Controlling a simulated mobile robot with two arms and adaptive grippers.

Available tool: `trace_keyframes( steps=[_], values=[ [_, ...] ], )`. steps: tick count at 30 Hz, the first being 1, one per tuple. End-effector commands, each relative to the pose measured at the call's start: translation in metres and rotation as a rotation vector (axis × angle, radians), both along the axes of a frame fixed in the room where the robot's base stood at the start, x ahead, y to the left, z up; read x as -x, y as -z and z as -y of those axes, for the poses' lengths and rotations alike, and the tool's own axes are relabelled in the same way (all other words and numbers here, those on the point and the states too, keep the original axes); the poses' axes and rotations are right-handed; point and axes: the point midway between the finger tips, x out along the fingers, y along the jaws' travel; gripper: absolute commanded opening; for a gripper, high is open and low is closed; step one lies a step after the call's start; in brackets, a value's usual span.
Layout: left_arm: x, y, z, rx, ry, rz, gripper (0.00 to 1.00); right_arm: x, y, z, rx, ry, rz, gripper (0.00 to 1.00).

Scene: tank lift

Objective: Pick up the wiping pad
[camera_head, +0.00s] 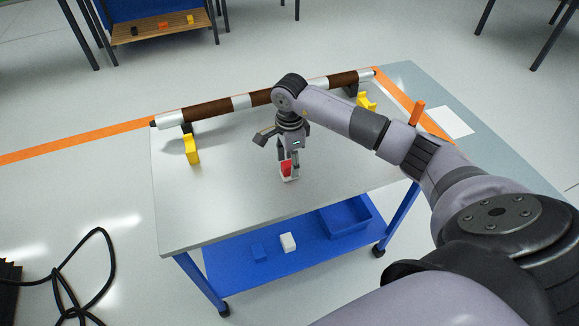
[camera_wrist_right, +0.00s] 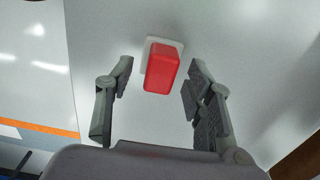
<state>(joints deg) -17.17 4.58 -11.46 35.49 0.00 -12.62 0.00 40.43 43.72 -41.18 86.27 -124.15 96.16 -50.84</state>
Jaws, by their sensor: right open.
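The wiping pad, a red block on a white base (camera_wrist_right: 162,68), lies on the grey table top (camera_head: 215,205). It also shows in the head view (camera_head: 287,170), near the middle of the table. My right gripper (camera_head: 289,159) points down right above the pad. In the right wrist view its two fingers (camera_wrist_right: 160,78) are spread, one to each side of the pad, with a gap on both sides. It is open and holds nothing. My left gripper is out of view.
A long brown and silver tube (camera_head: 207,111) lies along the table's far edge, by yellow brackets (camera_head: 191,149). An orange upright piece (camera_head: 417,112) and a white sheet (camera_head: 450,121) are at the right. The lower blue shelf holds a blue bin (camera_head: 345,218) and a white block (camera_head: 288,242).

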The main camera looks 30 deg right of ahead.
Motion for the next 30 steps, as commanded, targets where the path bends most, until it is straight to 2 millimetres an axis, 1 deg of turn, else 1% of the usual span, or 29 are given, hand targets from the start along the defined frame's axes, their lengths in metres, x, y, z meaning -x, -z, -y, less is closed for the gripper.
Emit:
trace_keyframes(
  steps=[1,4,11,12,30],
  values=[
    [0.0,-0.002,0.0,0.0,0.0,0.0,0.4,0.0,0.006,-0.001,-0.001,-0.001,-0.002,0.48],
    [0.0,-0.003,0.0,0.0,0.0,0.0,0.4,0.0,0.014,-0.001,-0.001,0.0,-0.001,0.48],
    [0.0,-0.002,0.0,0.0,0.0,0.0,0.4,-0.001,0.016,-0.001,-0.001,-0.001,0.002,0.48],
    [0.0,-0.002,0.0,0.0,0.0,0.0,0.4,-0.001,0.016,-0.001,-0.001,-0.001,0.002,0.47],
    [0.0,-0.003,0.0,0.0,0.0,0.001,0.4,-0.001,0.016,-0.001,-0.001,0.0,0.002,0.07]
  ],
)
